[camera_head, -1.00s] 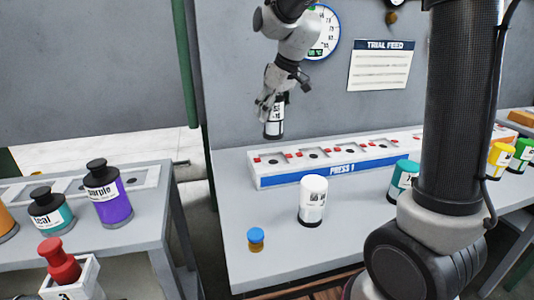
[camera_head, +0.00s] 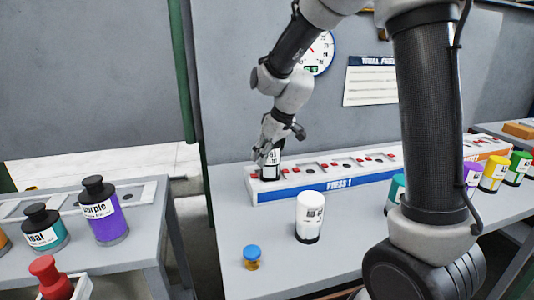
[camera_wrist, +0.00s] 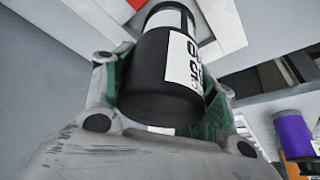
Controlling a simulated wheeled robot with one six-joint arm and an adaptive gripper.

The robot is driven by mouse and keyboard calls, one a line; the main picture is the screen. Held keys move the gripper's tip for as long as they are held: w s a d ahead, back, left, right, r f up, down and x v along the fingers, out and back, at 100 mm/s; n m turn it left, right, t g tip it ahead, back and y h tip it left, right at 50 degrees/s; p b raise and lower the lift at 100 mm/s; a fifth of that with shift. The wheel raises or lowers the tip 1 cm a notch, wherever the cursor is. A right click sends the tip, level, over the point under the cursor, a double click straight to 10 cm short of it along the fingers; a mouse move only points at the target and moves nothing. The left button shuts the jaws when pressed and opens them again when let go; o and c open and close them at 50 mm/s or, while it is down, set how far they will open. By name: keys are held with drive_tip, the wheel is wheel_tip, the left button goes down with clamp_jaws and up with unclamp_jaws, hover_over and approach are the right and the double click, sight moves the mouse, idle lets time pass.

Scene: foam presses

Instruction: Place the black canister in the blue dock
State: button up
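The black canister (camera_head: 271,166) with a white label stands about upright at the left end of the long white dock with a blue front strip (camera_head: 340,184) marked PRESS 1. My gripper (camera_head: 270,154) is closed around it from above. In the wrist view the canister's black body (camera_wrist: 150,85) sits between my fingers, with a red patch and pale surface beyond it. The canister's lower end is at the leftmost slot. I cannot tell whether it rests fully on the dock. The other slots to the right look empty.
Purple (camera_head: 472,177), yellow (camera_head: 494,172) and green (camera_head: 518,167) canisters stand at right. A side table at left holds teal (camera_head: 45,232) and purple (camera_head: 103,212) bottles.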

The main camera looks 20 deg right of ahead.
drive_tip(key=o, duration=0.3)
drive_tip(key=shift+r, duration=0.1)
drive_tip(key=v, duration=1.2)
drive_tip(key=s+d+m+h, duration=0.1)
drive_tip(key=s+d+m, duration=0.2)
drive_tip(key=s, duration=1)
drive_tip(key=s+d+m+h, duration=0.1)
drive_tip(key=s+d+m, duration=0.2)
drive_tip(key=s+d, duration=0.7)
drive_tip(key=s, duration=0.3)
drive_tip(key=shift+s+f+m+h, duration=0.2)
drive_tip(key=shift+m+h, duration=0.1)
drive_tip(key=shift+m, duration=0.1)
